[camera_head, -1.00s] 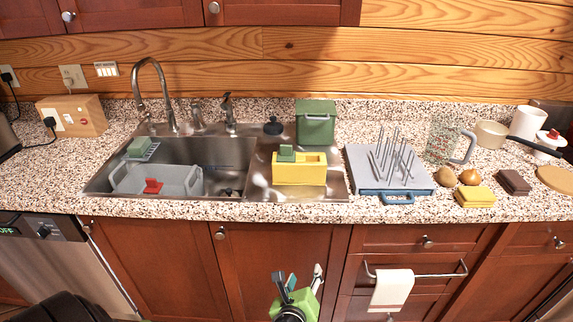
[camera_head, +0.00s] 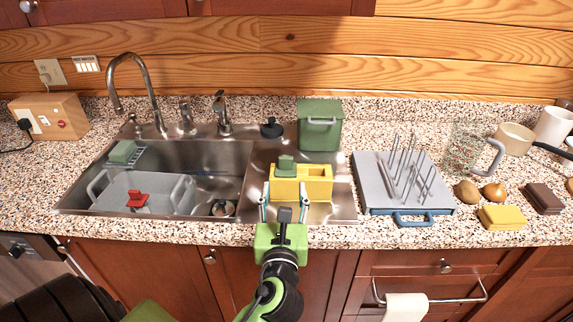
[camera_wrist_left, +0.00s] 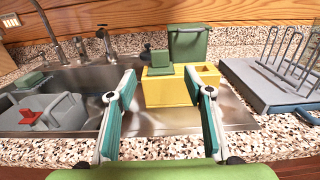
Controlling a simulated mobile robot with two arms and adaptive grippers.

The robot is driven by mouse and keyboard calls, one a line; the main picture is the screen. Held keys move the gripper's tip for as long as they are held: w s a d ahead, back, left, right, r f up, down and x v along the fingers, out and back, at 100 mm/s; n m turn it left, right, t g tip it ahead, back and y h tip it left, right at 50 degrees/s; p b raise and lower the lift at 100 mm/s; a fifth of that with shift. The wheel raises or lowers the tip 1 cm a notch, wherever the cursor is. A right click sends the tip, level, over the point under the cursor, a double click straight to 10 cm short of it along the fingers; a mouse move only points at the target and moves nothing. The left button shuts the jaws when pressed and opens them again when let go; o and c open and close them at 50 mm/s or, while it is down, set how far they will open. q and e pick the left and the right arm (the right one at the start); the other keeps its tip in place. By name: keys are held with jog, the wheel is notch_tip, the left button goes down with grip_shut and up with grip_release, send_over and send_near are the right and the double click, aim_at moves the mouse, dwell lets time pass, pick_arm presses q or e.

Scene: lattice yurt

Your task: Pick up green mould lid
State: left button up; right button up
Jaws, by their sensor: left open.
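The green mould lid (camera_head: 286,166) is a small stepped green piece. It sits at the left part of a yellow box (camera_head: 318,188) on the metal ledge right of the sink basin. The lid also shows in the left wrist view (camera_wrist_left: 160,61), on the box's left side. My left gripper (camera_head: 284,190) is open and empty, with its fingers spread in front of the yellow box. In the left wrist view the fingers (camera_wrist_left: 160,88) frame the box, with the lid beyond and between them. Whether they touch the box is unclear. My right gripper is not in view.
A green lidded bin (camera_head: 320,132) stands close behind the yellow box, with a black knob (camera_head: 271,128) beside it. A grey rack with upright prongs (camera_head: 378,192) is to the right. The sink holds a grey tub (camera_head: 165,188). The faucet (camera_head: 150,92) rises behind.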

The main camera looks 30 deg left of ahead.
aim_at(286, 162)
pick_arm(q)
jog(key=p+x, duration=0.1)
jog(key=x, duration=0.7)
jog(key=shift+w+a+r+p, duration=0.1)
jog(key=shift+w+a+p, duration=0.15)
jog(key=shift+p, duration=0.1)
jog(key=shift+w+a, duration=0.15)
jog(key=shift+w, duration=0.05)
jog(key=x, duration=0.4)
jog(key=shift+f+p, duration=0.3)
jog(key=shift+p, duration=0.1)
jog(key=shift+w+a+f, duration=0.1)
jog(key=shift+w+a, duration=0.05)
jog(key=shift+w, duration=0.15)
jog(key=shift+w+a, duration=0.1)
jog(key=shift+w, duration=0.05)
jog(key=c, duration=1)
jog(key=shift+c, duration=0.2)
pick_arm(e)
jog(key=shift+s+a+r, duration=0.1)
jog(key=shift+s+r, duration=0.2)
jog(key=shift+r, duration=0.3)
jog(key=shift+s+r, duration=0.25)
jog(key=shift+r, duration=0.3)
